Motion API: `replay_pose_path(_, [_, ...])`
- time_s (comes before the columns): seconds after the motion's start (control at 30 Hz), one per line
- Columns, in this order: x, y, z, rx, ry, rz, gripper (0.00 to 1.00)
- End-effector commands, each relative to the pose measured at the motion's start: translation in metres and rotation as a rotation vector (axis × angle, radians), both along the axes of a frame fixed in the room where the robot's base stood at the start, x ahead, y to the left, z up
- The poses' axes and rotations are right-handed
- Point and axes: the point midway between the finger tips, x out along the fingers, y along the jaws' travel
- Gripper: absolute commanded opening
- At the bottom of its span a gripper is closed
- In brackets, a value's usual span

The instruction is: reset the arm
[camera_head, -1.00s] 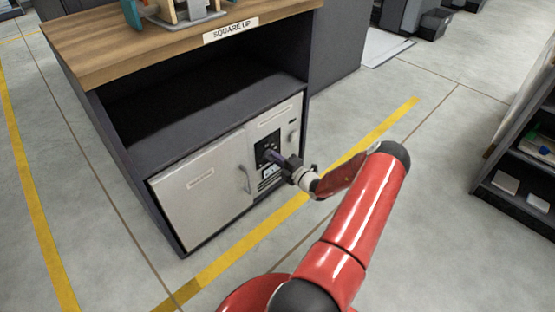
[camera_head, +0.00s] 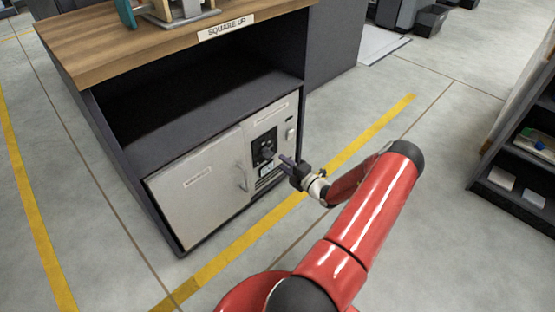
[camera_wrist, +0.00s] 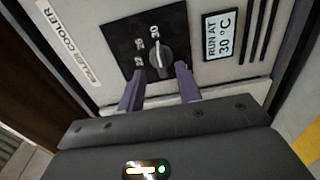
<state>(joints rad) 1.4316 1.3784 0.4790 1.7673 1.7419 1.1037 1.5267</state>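My gripper (camera_head: 286,162) is in front of the cooler's panel, with its fingers apart and nothing between them. In the wrist view my gripper (camera_wrist: 160,82) points at a grey dial knob (camera_wrist: 161,55) on a black plate (camera_wrist: 147,36). The knob lies just beyond the fingertips, and the fingers look clear of it. The dial plate (camera_head: 264,146) also shows in the head view, left of the fingertips. My red arm reaches from the bottom of the head view to the cabinet.
A label (camera_wrist: 219,35) reads "RUN AT 30 °C". The cooler (camera_head: 270,122) sits beside a white door (camera_head: 195,180) under a wooden counter (camera_head: 150,45) marked "SQUARE UP". A dark shelf (camera_head: 520,180) stands at right. Open floor lies between.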

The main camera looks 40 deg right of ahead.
Motion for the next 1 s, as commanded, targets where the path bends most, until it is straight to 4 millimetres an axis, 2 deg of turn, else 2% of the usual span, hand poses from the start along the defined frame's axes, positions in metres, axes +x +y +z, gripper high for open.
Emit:
replay_pose_path(0.1, [-0.015,-0.002,0.001,-0.001,-0.001,0.000,0.35])
replay_pose_path(0.2, [-0.020,-0.002,0.001,-0.001,-0.001,0.000,0.35])
replay_pose_path(0.8, [-0.021,-0.001,0.002,-0.006,-0.001,0.006,0.35])
replay_pose_path(0.9, [-0.014,0.010,0.013,-0.067,0.003,0.060,0.35])
replay_pose_path(0.97, [-0.007,0.024,0.027,-0.150,0.005,0.130,0.35])
replay_pose_path(1.0, [0.000,0.037,0.039,-0.224,0.005,0.194,0.35])
